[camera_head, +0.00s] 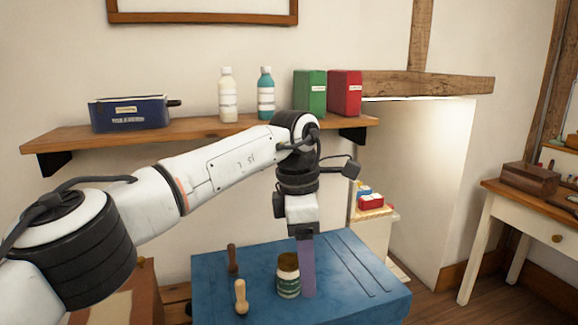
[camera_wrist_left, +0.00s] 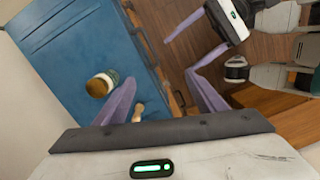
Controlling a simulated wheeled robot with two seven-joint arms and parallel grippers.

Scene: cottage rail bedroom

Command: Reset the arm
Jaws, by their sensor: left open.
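My left gripper (camera_head: 306,292) points down over the blue chest top (camera_head: 350,270), empty, beside a jar (camera_head: 288,281) with a brownish lid and green label. In the left wrist view its two purple fingers (camera_wrist_left: 160,76) are spread apart, and the jar (camera_wrist_left: 99,86) lies left of them, outside the gap. My right gripper (camera_wrist_left: 178,57) shows at the top of the wrist view with its purple fingers apart and nothing between them. It is outside the head view.
A dark wooden peg-like piece (camera_head: 233,258) and a pale one (camera_head: 241,297) stand left of the jar. A wall shelf (camera_head: 190,131) behind my arm holds a blue box (camera_head: 128,114), two bottles and green and red boxes. A desk (camera_head: 530,200) stands at right.

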